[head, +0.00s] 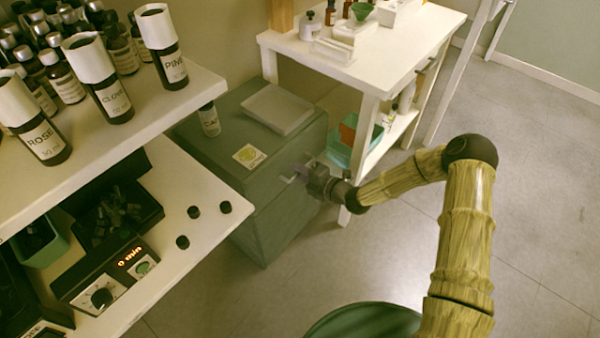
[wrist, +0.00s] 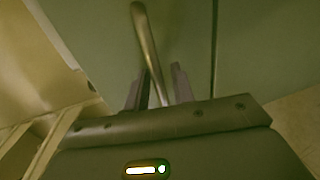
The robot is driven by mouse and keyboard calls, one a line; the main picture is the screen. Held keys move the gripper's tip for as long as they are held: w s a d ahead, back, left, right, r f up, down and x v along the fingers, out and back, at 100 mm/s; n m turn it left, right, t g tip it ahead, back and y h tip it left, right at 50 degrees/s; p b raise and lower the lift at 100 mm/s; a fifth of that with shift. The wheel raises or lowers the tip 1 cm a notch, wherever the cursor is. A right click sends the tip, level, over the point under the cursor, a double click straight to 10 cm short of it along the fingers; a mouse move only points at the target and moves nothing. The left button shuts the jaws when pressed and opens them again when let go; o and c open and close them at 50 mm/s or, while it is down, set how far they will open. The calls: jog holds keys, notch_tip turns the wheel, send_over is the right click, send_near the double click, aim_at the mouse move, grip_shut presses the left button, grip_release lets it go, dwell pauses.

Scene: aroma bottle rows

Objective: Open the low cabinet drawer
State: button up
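The low cabinet (head: 222,142) is grey-green and stands between the two white tables in the head view. Its drawer front (head: 283,210) faces the right and looks flush with the body. My gripper (head: 303,174) is at the upper part of this front and hides most of the handle. In the wrist view the handle (wrist: 146,42) is a slim metal bar running down between my two fingers (wrist: 160,85). The fingers stand apart, one on each side of the bar, with small gaps showing. A dark seam (wrist: 214,50) runs beside the handle on the green front.
A white tray (head: 279,108), a labelled bottle (head: 209,120) and a yellow-green card (head: 249,156) are on the cabinet top. The white side table (head: 375,55) stands close behind my gripper. The floor (head: 350,265) in front of the drawer is clear.

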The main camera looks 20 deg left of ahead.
grip_shut()
jog(key=shift+d, duration=0.1)
